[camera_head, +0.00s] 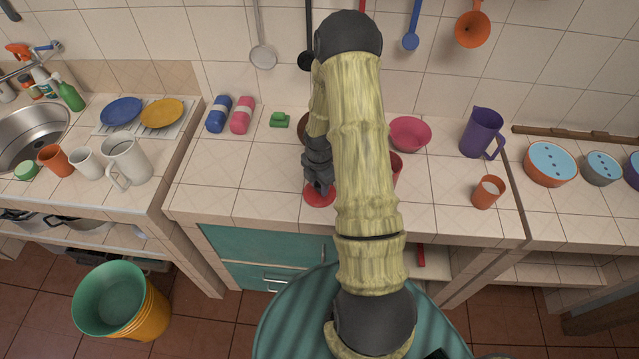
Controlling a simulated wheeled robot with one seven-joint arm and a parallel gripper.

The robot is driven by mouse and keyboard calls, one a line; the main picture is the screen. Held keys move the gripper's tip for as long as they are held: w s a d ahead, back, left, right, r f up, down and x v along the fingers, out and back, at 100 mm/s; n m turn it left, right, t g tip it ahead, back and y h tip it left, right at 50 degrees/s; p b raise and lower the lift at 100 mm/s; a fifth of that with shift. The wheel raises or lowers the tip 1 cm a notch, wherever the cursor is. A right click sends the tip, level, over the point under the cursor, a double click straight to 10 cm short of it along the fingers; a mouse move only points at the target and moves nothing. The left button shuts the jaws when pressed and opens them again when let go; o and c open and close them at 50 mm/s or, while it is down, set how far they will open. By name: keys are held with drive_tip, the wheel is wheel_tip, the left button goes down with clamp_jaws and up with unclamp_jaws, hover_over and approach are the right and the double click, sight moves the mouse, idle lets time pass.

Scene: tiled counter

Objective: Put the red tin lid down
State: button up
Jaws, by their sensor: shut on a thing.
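The red tin lid (320,197) is a flat red disc near the front of the tiled counter, low over or on the tiles; I cannot tell whether it touches them. My gripper (319,187) points down and is shut on the lid. The gripper and arm hide part of the lid. A red vessel (396,165) stands just right of my arm, partly hidden behind it.
A pink bowl (410,132), a purple jug (482,132) and an orange cup (487,192) stand to the right. The counter's (230,185) front left is clear.

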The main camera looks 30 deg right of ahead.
drive_tip(key=o, duration=0.9)
drive_tip(key=shift+f, duration=0.1)
drive_tip(key=shift+o, duration=0.3)
drive_tip(key=shift+w, duration=0.1)
drive_tip(key=shift+a+r, duration=0.1)
drive_tip(key=shift+r, duration=0.15)
wheel_tip(320, 180, up, 12)
drive_tip(key=b, duration=0.2)
drive_tip(key=shift+f, duration=0.1)
